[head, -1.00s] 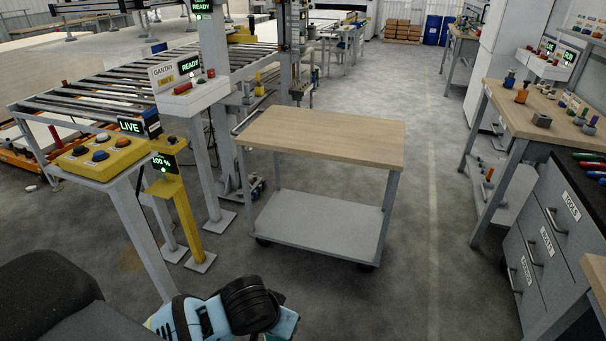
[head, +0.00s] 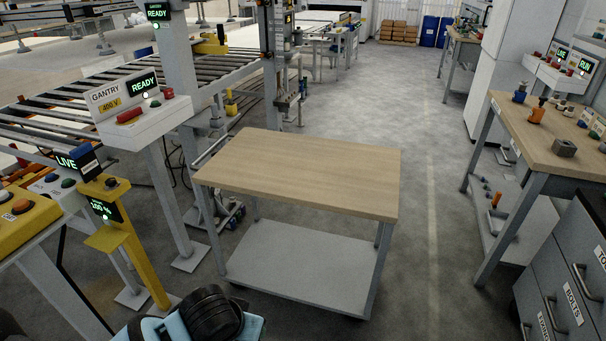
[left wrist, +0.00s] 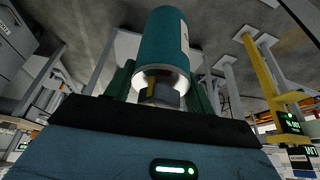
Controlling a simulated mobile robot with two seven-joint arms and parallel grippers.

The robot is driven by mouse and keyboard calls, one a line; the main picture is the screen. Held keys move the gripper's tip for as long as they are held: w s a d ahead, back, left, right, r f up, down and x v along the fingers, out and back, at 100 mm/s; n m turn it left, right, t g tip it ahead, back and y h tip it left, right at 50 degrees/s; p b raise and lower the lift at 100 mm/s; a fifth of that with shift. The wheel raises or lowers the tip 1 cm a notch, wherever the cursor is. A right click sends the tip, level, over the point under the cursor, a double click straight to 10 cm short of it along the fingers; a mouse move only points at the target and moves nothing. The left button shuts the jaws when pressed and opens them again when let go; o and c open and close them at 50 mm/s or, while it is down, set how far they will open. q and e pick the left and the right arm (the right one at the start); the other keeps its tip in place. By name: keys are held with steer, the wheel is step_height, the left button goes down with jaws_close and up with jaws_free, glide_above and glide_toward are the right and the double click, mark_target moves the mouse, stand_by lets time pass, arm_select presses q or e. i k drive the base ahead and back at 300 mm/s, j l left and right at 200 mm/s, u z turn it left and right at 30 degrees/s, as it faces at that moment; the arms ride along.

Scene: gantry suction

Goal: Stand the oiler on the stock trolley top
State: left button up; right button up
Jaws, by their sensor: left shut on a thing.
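The stock trolley (head: 310,170) stands ahead of me in the middle of the head view, with a bare light wood top and a grey lower shelf. In the left wrist view, the oiler (left wrist: 165,42) is a teal cylinder with a pale collar and a pale label at its edge. In the head view only part of my left arm shows at the bottom, short of the trolley; the oiler and the fingers are hidden there. My right gripper is out of view.
A gantry console (head: 142,120) and a yellow post with a small display (head: 105,208) stand left of the trolley. A wood-topped workbench (head: 545,150) with small parts and a grey drawer cabinet (head: 570,270) stand at right. The floor aisle between trolley and bench is clear.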

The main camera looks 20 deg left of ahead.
mark_target(298, 172)
steer(key=i+l, duration=0.1)
steer(key=i, duration=1.65)
